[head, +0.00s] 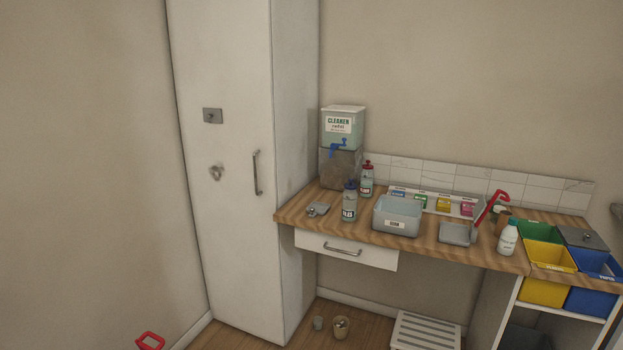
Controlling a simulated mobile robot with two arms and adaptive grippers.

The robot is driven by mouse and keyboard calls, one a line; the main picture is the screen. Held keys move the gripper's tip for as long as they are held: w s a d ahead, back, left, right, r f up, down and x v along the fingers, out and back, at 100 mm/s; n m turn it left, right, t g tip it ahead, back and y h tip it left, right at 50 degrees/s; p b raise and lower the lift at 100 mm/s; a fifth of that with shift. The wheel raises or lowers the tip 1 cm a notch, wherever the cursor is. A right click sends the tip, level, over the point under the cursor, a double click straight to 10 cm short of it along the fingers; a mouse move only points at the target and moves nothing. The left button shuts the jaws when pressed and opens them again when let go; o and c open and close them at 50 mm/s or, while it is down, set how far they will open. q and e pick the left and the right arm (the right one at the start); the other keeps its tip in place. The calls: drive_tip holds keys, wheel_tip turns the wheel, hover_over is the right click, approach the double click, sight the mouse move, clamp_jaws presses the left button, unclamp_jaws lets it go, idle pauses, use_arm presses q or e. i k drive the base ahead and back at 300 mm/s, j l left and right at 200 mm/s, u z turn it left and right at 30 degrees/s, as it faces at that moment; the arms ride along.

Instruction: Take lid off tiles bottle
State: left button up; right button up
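A clear grey-green bottle (349,207) stands upright on the wooden counter (420,251), left of the middle. Its small label seems to read TILES. A dark blue lid (350,186) is on its top. A similar bottle with a red top (367,181) stands just behind it to the right; its label is too small to read. Neither of my grippers can be made out in the head view.
A cleaner dispenser (338,128) with a blue tap stands behind the bottles. A grey tub (397,216) is right of them. A white bottle (508,241) and coloured bins (542,257) are farther right. A tall white cabinet (235,170) borders the counter's left. A red loop (150,341) shows at bottom left.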

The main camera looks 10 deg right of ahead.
sight(352, 186)
drive_tip(key=i+j+z, duration=0.1)
drive_tip(key=i+z, duration=0.25)
drive_tip(key=i, duration=0.2)
drive_tip(key=i+j+z, duration=0.35)
drive_tip(key=i, duration=0.15)
drive_tip(key=i+j+z, duration=0.35)
drive_tip(key=i, duration=0.15)
